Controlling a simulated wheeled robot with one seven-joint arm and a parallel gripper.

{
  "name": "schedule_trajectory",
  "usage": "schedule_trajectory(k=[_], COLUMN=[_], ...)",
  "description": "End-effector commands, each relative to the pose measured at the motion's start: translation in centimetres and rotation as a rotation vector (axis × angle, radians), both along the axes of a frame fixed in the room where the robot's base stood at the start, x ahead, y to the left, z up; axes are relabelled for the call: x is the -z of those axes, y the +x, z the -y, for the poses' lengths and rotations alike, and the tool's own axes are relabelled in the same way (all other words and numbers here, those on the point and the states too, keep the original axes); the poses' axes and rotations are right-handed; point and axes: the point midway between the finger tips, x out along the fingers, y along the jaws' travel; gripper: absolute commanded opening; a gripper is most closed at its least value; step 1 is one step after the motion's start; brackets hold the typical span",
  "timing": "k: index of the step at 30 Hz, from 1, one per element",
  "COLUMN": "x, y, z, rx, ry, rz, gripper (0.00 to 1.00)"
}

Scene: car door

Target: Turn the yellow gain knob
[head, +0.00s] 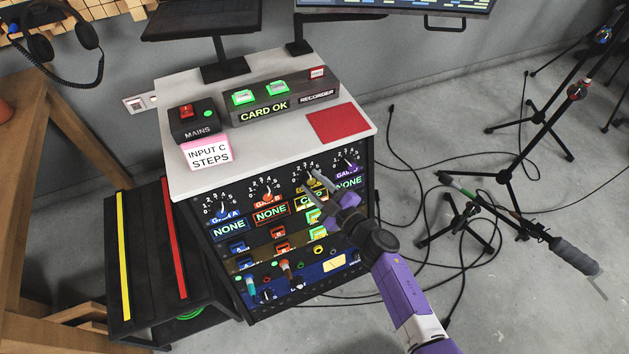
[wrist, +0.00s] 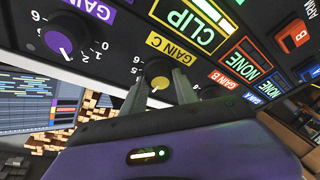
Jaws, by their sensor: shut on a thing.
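The yellow gain knob (wrist: 158,72), labelled GAIN C, sits on the black front panel of the rack. In the wrist view my gripper (wrist: 160,88) has its two fingers on either side of the knob, shut on it. In the head view my gripper (head: 316,178) reaches the panel from the lower right and hides much of the knob. A lit CLIP display (wrist: 195,22) stands beside the knob's label. The knob's pointer and exact setting are hard to read.
The purple knob (wrist: 66,38) is close beside the yellow one. The red knob (head: 268,196) and blue knob (head: 222,213) sit farther left in the head view. A pink INPUT C STEPS note (head: 208,153) lies on the white top. Stands and cables are on the floor at right.

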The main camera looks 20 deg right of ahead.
Motion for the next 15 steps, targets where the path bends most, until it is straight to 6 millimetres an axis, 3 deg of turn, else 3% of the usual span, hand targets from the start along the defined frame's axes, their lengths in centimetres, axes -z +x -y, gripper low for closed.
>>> schedule_trajectory(k=[11, 12, 15], x=[0.04, 0.04, 0.04], y=[-0.02, -0.02, -0.02], z=[-0.04, -0.04, -0.04], rx=[-0.003, -0.002, -0.002], ry=[-0.005, -0.004, -0.004], rz=[0.001, 0.0, 0.0], gripper=[0.0, 0.41, 0.57])
